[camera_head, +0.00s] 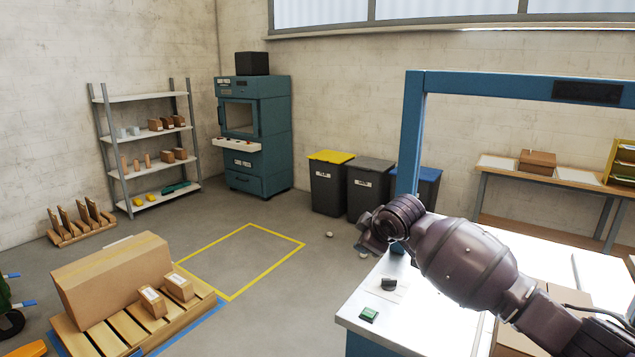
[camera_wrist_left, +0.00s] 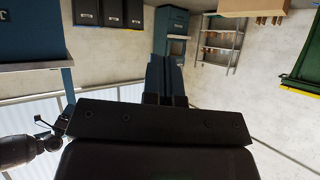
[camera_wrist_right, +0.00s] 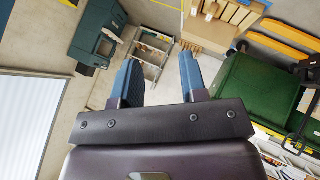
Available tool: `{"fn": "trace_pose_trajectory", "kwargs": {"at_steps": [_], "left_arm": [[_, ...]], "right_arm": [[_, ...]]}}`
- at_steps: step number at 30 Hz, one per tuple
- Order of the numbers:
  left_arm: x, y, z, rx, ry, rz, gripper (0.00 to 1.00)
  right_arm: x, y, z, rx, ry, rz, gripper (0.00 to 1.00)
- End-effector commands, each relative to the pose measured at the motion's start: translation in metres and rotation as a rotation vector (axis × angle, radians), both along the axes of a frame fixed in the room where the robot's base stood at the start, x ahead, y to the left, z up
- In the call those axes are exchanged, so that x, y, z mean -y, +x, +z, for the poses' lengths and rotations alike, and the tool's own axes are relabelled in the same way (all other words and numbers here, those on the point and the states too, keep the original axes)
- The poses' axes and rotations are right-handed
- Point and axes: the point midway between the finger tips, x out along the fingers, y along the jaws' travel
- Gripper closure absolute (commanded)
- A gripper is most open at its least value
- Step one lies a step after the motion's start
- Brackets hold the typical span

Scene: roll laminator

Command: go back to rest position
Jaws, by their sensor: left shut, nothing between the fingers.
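My left gripper (camera_wrist_left: 165,62) shows in the left wrist view. Its two dark fingers lie together with nothing between them, clear of any surface, in a tilted view of the room. My right gripper (camera_wrist_right: 160,70) shows in the right wrist view. Its two blue-grey fingers stand apart, with only the far room seen between them. In the head view my right arm reaches in from the lower right, above the white-topped bench (camera_head: 440,300). Its hand end points left, and its fingertips are hard to make out there. My left arm is not in the head view.
A blue frame (camera_head: 411,130) rises from the bench. A green block (camera_head: 369,314) and a dark piece (camera_head: 389,283) lie near its left end. A pallet with a large carton (camera_head: 120,275) stands at lower left. The yellow-outlined floor area (camera_head: 245,260) is clear.

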Motion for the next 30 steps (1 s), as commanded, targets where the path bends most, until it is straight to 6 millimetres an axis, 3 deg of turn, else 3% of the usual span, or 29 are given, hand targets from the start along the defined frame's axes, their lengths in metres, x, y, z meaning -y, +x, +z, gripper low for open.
{"fn": "trace_pose_trajectory", "kwargs": {"at_steps": [6, 12, 20, 30], "left_arm": [[-0.001, -0.006, -0.004, -0.012, 0.001, 0.003, 1.0], [-0.002, -0.011, -0.007, -0.023, 0.001, 0.006, 1.0], [-0.001, -0.008, -0.006, -0.018, 0.001, 0.004, 1.0], [-0.001, -0.003, -0.003, -0.009, 0.001, 0.002, 1.0]], "right_arm": [[-0.019, -0.025, -0.018, 0.166, 0.245, -0.037, 0.61], [-0.014, -0.062, -0.043, 0.271, 0.452, -0.094, 0.61], [0.017, -0.119, -0.084, 0.351, 0.628, -0.201, 0.61], [0.077, -0.21, -0.15, 0.386, 0.703, -0.389, 0.61]]}}
